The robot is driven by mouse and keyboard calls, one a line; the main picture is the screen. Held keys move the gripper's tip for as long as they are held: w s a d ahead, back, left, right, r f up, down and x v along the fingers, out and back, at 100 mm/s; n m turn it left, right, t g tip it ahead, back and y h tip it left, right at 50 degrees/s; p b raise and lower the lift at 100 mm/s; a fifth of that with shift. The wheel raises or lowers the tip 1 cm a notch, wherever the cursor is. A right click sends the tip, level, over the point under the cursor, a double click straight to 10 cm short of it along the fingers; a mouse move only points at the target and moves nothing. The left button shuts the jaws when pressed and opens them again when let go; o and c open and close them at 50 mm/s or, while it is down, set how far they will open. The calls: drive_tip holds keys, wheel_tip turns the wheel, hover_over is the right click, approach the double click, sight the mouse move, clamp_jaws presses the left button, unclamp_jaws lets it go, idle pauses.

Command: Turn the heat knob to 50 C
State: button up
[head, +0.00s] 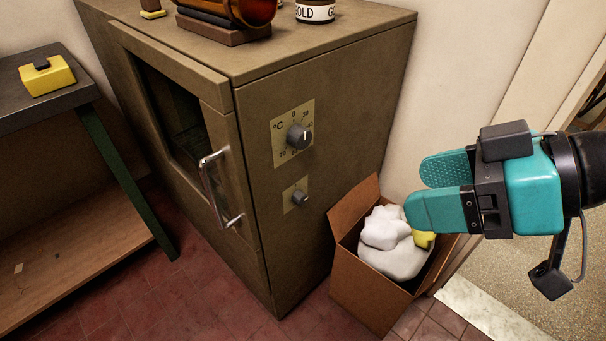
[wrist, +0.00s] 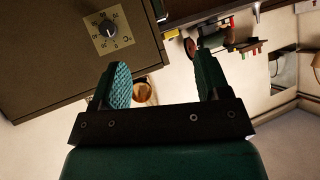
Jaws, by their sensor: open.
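The heat knob (head: 299,136) is a dark round knob on a beige °C dial plate (head: 280,155), on the brown cabinet's (head: 250,190) front panel. A light mark shows on the knob near its top, but I cannot tell which number it meets. The heat knob also shows upside down at the upper left of the wrist view (wrist: 111,31). My teal gripper (head: 424,192) is open and empty, well to the right of the knob and apart from it. In the wrist view its fingers (wrist: 160,72) stand apart with nothing between them.
A smaller knob (head: 299,197) sits below the dial. A door handle (head: 216,190) sticks out at the left. An open cardboard box (head: 365,296) with white stuffing stands by the cabinet, below my gripper. A bench (head: 45,100) with a yellow block (head: 47,76) is at the left.

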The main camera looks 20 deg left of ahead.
drive_tip(key=w+a+f+n+t+y+b, duration=0.2)
drive_tip(key=w+a+f+y+b, duration=0.2)
drive_tip(key=f+b, duration=0.3)
drive_tip(key=m+t+y+b, duration=0.1)
drive_tip(key=t+b, duration=0.2)
drive_tip(key=t, duration=0.2)
approach(305, 140)
drive_tip(key=p+x, duration=0.7)
drive_tip(key=x, duration=0.1)
drive_tip(key=shift+w+a+r, duration=0.1)
drive_tip(key=shift+a+r, duration=0.05)
drive_tip(key=shift+a, duration=0.15)
drive_tip(key=shift+w+a, duration=0.25)
drive_tip(key=shift+a, duration=0.25)
drive_tip(key=c, duration=0.9)
